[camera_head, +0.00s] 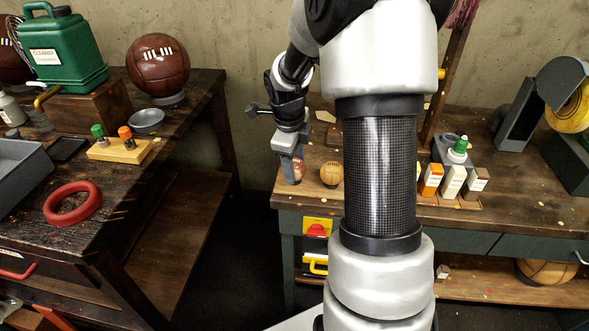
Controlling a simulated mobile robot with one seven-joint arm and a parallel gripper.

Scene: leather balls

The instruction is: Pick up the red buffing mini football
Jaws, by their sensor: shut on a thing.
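My gripper (291,178) points down at the left end of the right-hand workbench. It is shut on a small reddish ball, the red mini football (297,173), which shows only partly between and behind the fingers. I cannot tell whether the ball touches the bench top. A small tan ball (331,174) sits on the bench just right of my gripper, apart from it.
The right workbench (300,200) also carries several small bottles (453,182) and a buffing wheel (572,108). The left bench holds a brown ball (158,65), a green cleaner can (62,50) and a red ring (73,202). A gap separates the benches.

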